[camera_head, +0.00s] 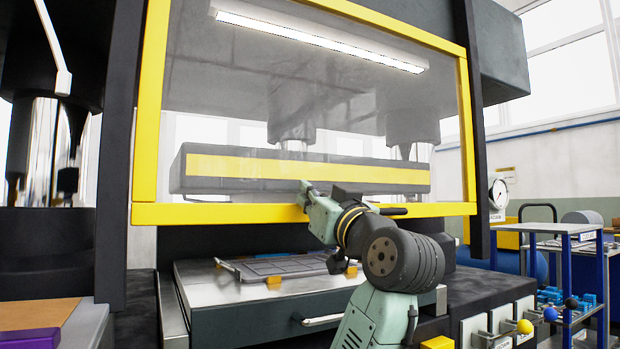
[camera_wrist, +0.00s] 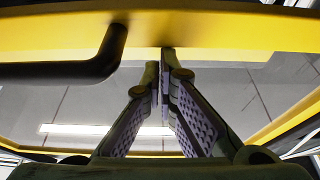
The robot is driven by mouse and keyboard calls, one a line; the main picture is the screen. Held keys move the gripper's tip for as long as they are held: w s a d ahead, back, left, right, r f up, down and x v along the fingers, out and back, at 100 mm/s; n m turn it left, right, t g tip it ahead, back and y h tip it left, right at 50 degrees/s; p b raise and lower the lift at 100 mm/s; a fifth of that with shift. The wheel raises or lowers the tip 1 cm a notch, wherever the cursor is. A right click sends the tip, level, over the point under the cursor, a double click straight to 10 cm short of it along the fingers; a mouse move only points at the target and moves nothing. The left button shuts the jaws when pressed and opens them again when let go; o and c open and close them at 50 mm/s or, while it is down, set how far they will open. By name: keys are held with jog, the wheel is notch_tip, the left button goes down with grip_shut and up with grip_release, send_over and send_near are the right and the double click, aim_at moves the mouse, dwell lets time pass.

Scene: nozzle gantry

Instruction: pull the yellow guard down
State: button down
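The yellow guard (camera_head: 250,214) is a yellow frame around a clear panel on the front of the press. Its bottom bar stands above the work bed, leaving an opening below. A black handle (camera_head: 393,211) sticks out at the bottom bar, and the handle also shows in the wrist view (camera_wrist: 75,70), left of my fingers. My gripper (camera_head: 306,190) points up in front of the bottom bar, left of the handle. In the wrist view my fingertips (camera_wrist: 160,60) look close together against the yellow bar. The handle is not between them; whether they touch the bar is unclear.
The steel bed (camera_head: 215,290) below the guard carries a grey tray (camera_head: 275,266) with orange blocks. A drawer-like front with a bar handle (camera_head: 322,321) is beneath it. Levers with coloured knobs (camera_head: 525,326) and a blue trolley (camera_head: 566,270) stand at the right.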

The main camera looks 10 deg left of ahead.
notch_tip(320, 180, down, 12)
jog(key=b, duration=0.5)
jog(key=shift+r, duration=0.25)
jog(key=shift+w, duration=0.1)
